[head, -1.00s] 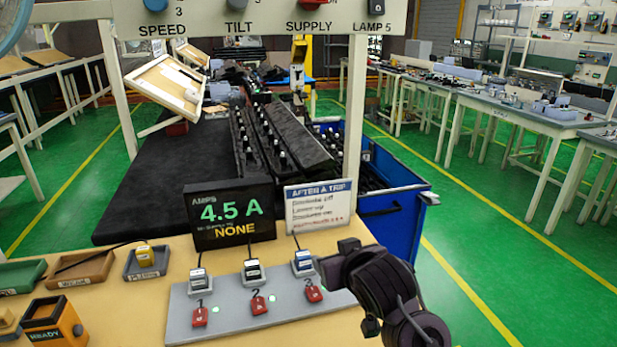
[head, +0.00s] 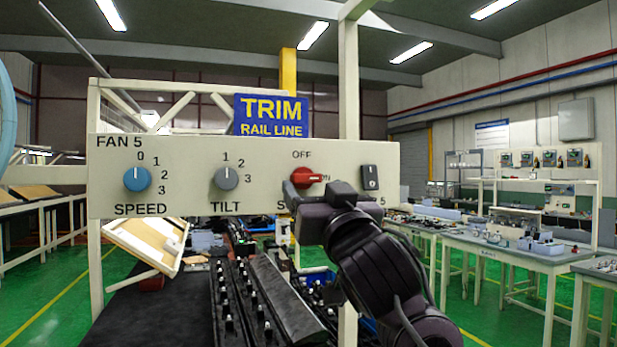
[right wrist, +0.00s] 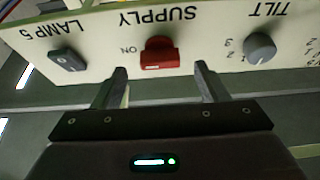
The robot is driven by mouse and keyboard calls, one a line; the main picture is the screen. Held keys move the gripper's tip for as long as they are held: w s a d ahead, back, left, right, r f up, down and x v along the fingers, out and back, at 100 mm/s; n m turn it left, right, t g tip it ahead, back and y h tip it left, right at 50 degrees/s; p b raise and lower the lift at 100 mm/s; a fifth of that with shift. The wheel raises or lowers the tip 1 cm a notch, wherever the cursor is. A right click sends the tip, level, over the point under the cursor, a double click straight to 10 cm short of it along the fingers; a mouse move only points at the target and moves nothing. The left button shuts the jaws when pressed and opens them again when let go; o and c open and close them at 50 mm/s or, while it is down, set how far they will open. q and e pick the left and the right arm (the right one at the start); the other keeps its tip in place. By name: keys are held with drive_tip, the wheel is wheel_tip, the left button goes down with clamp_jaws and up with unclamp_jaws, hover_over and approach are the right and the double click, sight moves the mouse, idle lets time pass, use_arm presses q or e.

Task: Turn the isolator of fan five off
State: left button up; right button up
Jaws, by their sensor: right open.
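The fan five panel (head: 250,150) carries the red SUPPLY isolator knob (head: 305,176), with OFF lettered above it and ON at its right. Its red handle lies level, pointing right at ON. My right gripper (head: 312,194) is just in front of and below the knob, partly covering the SUPPLY lettering. In the right wrist view the red knob (right wrist: 160,56) lies between and beyond the two open fingers (right wrist: 161,82), apart from them. My left gripper is not in view.
The blue SPEED knob (head: 137,179), grey TILT knob (head: 226,178) and dark LAMP 5 switch (head: 370,178) share the panel. A TRIM RAIL LINE sign (head: 271,117) stands above it. Benches (head: 520,255) stand at the right.

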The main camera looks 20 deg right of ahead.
sight(309, 181)
drive_tip(key=p+x, duration=0.1)
drive_tip(key=x, duration=0.2)
drive_tip(key=shift+w+r, duration=0.15)
drive_tip(key=shift+w, duration=0.1)
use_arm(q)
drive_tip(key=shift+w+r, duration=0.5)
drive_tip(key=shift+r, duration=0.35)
use_arm(e)
drive_tip(key=shift+w, duration=0.2)
drive_tip(key=c, duration=1)
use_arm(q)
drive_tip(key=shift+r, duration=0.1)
